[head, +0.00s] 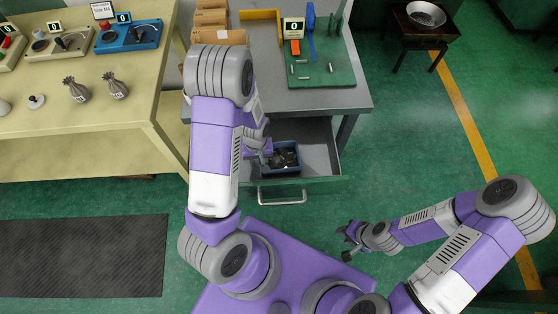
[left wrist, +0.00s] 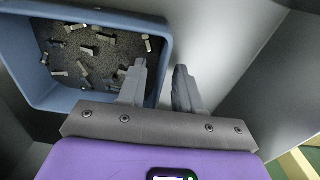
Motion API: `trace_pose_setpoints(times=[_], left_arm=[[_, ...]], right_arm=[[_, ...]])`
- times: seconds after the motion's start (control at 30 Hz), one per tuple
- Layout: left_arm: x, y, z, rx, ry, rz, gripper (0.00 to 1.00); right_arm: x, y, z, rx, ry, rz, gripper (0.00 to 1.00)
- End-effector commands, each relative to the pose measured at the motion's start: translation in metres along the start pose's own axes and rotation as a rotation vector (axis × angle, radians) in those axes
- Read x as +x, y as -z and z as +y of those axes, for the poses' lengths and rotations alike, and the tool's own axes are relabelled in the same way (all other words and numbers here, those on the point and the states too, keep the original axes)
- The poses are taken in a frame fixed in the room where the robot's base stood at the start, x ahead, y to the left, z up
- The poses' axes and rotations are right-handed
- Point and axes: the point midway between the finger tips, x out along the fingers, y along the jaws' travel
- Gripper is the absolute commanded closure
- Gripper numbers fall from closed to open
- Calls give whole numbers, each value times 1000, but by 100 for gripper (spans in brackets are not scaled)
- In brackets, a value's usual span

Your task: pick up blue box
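The blue box (head: 283,175) sits in the open drawer under the grey bench and holds several small dark and metallic parts. In the left wrist view the blue box (left wrist: 95,14) fills the upper left. My left gripper (left wrist: 160,70) is open across the box's right wall in that view, one finger on the inner side and one on the outer side. I see a gap beside the wall, so the fingers do not look closed on it. In the head view my left arm partly covers the box's left end. My right gripper (head: 345,243) is open and empty above the floor.
The drawer (head: 318,150) has bare room to the right of the box, and its handle (head: 282,198) faces me. The bench above holds a green mat (head: 335,75) with small parts and cardboard boxes (head: 210,20). A yellow table (head: 80,140) stands left.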

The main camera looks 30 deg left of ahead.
Motion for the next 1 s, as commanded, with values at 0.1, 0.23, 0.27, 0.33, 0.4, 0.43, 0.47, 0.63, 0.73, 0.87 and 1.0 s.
trace_pose_setpoints(times=[0.1,0.23,0.27,0.33,0.4,0.43,0.47,0.63,0.73,0.87,1.0], left_arm=[[1,0,0,1,-1,2,66],[1,0,0,1,-1,2,71],[1,0,0,1,-1,1,75],[1,0,0,1,-1,1,86],[1,0,0,1,-1,1,97],[1,0,0,1,-1,1,100],[1,0,0,1,-1,1,100],[1,0,0,1,-1,1,100],[1,0,0,1,-1,1,100],[1,0,0,1,-1,1,100],[1,0,0,1,-1,1,100]], right_arm=[[0,0,0,0,0,0,65],[0,0,0,0,0,0,65],[0,0,0,0,0,0,65],[0,0,0,0,0,0,65],[0,0,0,0,0,0,65],[0,0,0,0,0,0,65],[0,0,0,0,0,0,65],[0,0,0,0,0,0,65],[0,0,0,0,0,0,65],[0,0,0,0,0,0,65],[0,0,0,0,0,0,65]])
